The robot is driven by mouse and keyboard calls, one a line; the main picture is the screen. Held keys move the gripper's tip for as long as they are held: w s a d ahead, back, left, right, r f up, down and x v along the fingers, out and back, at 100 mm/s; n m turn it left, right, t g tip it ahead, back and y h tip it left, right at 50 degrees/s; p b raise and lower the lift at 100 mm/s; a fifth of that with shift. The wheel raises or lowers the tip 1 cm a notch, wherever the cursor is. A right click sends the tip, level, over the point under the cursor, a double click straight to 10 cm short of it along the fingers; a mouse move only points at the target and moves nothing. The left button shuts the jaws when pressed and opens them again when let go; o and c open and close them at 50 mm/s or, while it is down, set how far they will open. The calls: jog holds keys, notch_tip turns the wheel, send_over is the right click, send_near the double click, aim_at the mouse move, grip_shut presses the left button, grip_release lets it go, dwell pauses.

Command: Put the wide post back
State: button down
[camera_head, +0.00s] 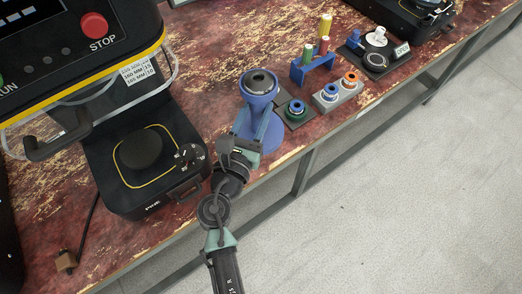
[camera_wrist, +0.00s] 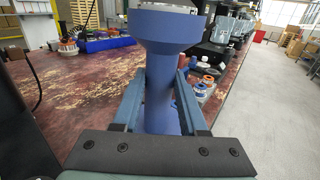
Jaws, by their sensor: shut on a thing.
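The blue post (camera_head: 259,90) has a wide flared top with a dark ring-shaped part on it. It stands upright above a round blue base (camera_head: 284,142) near the table's front edge. My gripper (camera_head: 258,128) is shut on the narrower shaft below the flare. In the wrist view the blue post (camera_wrist: 172,32) rises between the two blue fingers of my gripper (camera_wrist: 160,95), one on each side of the shaft. The gripper hides part of the lower post in the head view. I cannot tell whether the base rests fully on the table.
A black seamer (camera_head: 140,165) with a red STOP button stands left. The front edge is close.

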jog(key=shift+w+d+r, duration=0.3)
jog(key=shift+w+r, duration=0.15)
jog(key=shift+w, duration=0.1)
notch_tip(320, 180, down, 10)
jog(key=b, duration=0.5)
jog(key=shift+w+r+b, duration=0.1)
jog(key=shift+r+b, duration=0.15)
jog(key=shift+b, duration=0.05)
jog(key=shift+f, duration=0.15)
jog(key=shift+c, duration=2.2)
grip_release()
jog(key=v, duration=1.2)
